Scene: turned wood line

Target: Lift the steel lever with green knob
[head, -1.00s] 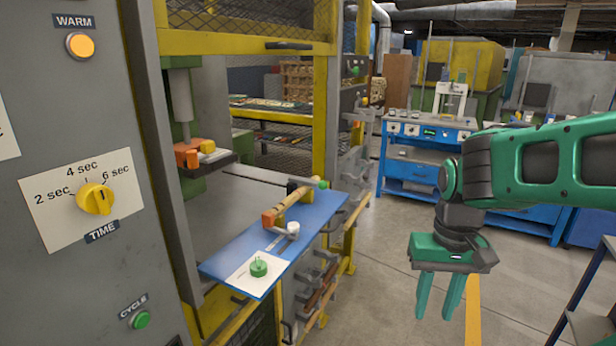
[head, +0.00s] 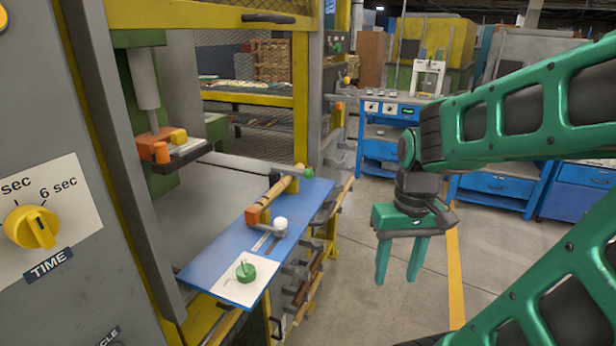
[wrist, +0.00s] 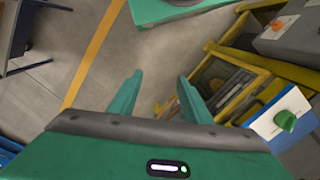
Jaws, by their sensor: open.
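On the blue shelf a short grey bar ends in a green knob (head: 309,172), at the far end of a turned wood piece (head: 284,187); this looks like the steel lever, small in the picture. A second green knob (head: 245,272) sits on a white plate (head: 228,288) at the near end of the shelf; it also shows in the wrist view (wrist: 285,120). My gripper (head: 396,280) is open and empty, fingers pointing down, to the right of the shelf and apart from it. In the wrist view its fingers (wrist: 158,100) are spread above the floor.
The blue shelf (head: 212,262) also carries a white knob (head: 281,224) by a slot and an orange block (head: 254,215). The grey machine panel with a yellow dial (head: 32,227) stands at left. Blue workbenches (head: 495,187) stand behind. Open floor lies beneath my gripper.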

